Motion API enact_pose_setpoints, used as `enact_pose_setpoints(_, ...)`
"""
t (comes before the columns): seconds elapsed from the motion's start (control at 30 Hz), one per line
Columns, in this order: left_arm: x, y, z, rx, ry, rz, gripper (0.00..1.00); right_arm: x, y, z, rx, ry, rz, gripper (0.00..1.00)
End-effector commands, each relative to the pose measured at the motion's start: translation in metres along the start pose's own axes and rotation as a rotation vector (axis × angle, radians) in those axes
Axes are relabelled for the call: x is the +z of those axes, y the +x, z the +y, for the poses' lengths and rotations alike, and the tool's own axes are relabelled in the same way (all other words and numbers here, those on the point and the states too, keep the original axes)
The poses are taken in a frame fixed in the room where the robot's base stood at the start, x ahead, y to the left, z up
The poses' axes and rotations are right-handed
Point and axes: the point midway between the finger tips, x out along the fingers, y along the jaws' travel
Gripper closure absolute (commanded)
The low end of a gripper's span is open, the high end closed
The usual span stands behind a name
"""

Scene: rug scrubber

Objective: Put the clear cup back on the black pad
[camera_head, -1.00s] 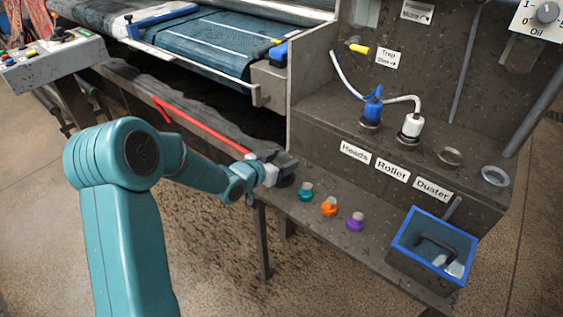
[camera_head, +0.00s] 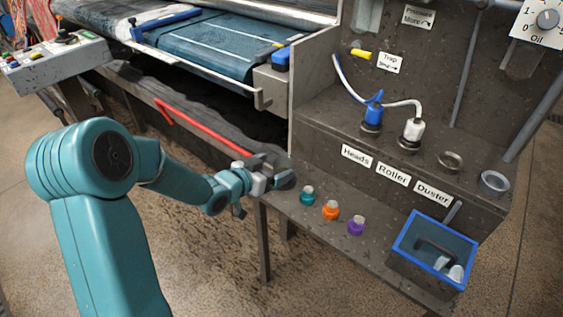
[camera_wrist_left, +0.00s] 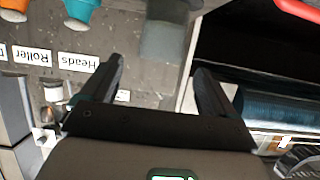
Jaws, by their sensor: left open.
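My left gripper (camera_head: 272,174) is open over the left end of the front shelf, left of the teal bottle (camera_head: 307,196). In the left wrist view its two fingers (camera_wrist_left: 160,85) stand apart with nothing gripped between them. A see-through grey-green form (camera_wrist_left: 165,38), which looks like the clear cup, lies beyond the fingertips, roughly in line with the gap. In the head view the gripper covers that spot, so I cannot make the cup out. I cannot clearly tell the black pad from the dark shelf. My right gripper is not in view.
An orange bottle (camera_head: 330,210) and a purple bottle (camera_head: 355,226) stand right of the teal one. A blue-rimmed bin (camera_head: 407,232) holds pale items at the shelf's right. A red bar (camera_head: 205,130) runs behind my arm. The labelled machine wall (camera_head: 330,143) rises behind the shelf.

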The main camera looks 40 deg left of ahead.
Motion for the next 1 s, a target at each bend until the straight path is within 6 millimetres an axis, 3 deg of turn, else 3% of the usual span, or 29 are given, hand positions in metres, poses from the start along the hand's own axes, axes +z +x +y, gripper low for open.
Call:
enact_pose_setpoints(0.1, -0.002, -0.03, -0.001, -0.003, 0.0, 0.0, 0.11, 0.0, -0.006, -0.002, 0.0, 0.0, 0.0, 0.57)
enact_pose_setpoints(0.33, -0.001, -0.064, -0.001, -0.002, 0.0, 0.0, 0.11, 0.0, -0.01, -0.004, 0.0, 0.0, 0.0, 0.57)
enact_pose_setpoints(1.0, 0.0, -0.069, 0.001, 0.001, 0.0, 0.0, 0.11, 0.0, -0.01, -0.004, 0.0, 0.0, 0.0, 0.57)
